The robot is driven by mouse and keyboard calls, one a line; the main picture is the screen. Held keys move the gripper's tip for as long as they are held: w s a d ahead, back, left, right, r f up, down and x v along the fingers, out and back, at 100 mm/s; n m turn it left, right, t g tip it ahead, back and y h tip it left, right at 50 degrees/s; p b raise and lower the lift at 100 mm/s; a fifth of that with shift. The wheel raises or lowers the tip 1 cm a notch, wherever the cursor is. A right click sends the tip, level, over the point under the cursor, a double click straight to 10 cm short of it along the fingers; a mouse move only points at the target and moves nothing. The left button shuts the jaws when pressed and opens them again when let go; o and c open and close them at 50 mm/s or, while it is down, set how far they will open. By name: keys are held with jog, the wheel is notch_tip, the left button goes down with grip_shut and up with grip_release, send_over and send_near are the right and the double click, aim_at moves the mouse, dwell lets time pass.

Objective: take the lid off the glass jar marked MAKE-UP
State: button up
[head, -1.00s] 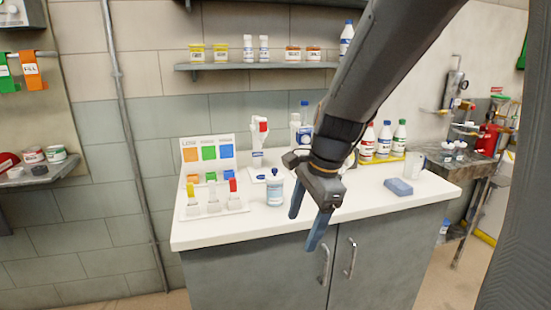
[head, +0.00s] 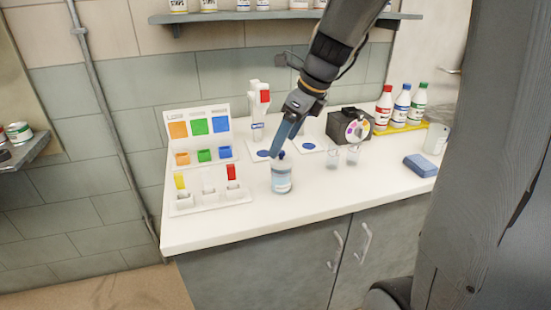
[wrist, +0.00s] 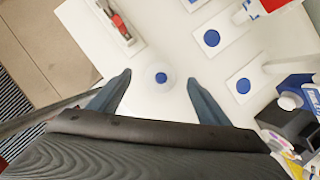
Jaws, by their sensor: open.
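The glass jar (head: 281,178) stands upright on the white counter, with a pale blue label too small to read. Its lid has a dark blue knob (head: 281,155) on top. In the wrist view the lid's blue knob (wrist: 161,77) shows from above, between and a little beyond my two fingertips. My gripper (head: 287,138) is open and empty, above the jar and pointing down. In the wrist view the fingers of my gripper (wrist: 160,78) lie on either side of the jar, apart from it. The head view does not clearly show the gap between fingers and lid.
A colour-card stand (head: 200,128) and a rack with coloured-top pieces (head: 208,192) stand left of the jar. Two clear beakers (head: 333,158), a dark device with a colour disc (head: 352,129) and capped bottles (head: 401,104) are to the right. The counter's front (head: 262,222) is clear.

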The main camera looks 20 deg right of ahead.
aim_at(281, 152)
jog(key=shift+d+p+x, duration=0.15)
jog(key=shift+p+x, duration=0.05)
jog(key=shift+x, duration=1)
jog(key=shift+d+p+x, duration=0.15)
jog(key=shift+x, duration=1)
jog(key=shift+s+f, duration=0.1)
jog(key=shift+f, duration=0.05)
jog(key=shift+c, duration=0.3)
jog(key=c, duration=1.1)
